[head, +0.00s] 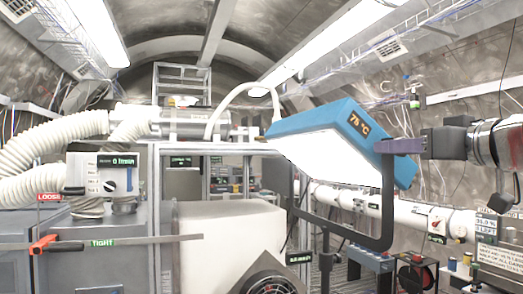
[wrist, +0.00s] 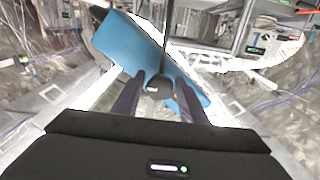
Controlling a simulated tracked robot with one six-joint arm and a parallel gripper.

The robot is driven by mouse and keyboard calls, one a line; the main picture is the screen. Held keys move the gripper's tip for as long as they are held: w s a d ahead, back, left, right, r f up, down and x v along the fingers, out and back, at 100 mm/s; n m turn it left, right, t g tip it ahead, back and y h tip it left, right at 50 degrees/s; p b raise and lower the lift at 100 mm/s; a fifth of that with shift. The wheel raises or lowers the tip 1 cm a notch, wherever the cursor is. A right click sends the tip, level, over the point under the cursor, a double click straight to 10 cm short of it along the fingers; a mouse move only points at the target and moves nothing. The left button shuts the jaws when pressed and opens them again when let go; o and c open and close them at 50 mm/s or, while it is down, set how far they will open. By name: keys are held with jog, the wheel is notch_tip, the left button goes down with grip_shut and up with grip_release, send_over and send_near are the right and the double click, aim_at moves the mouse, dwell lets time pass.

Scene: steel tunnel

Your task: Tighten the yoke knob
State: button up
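The blue lamp panel (head: 335,140) with a "75 °C" display is held tilted in a black yoke (head: 345,235). In the wrist view the blue panel (wrist: 125,42) lies beyond my fingers, and a dark round yoke knob (wrist: 158,88) shows between them. My gripper (wrist: 158,80) has one finger on each side of the knob; whether both fingers press on it I cannot tell. In the head view my gripper (head: 392,146) reaches in from the right to the top of the yoke's right arm. The knob is hidden there by the gripper and yoke.
White hoses (head: 50,145) run at left; a pipe (head: 400,208) lies behind the lamp.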

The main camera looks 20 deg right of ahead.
jog(key=shift+o, duration=1)
jog(key=s, duration=1.3)
jog(key=shift+s+d, duration=0.2)
jog(key=shift+s, duration=0.2)
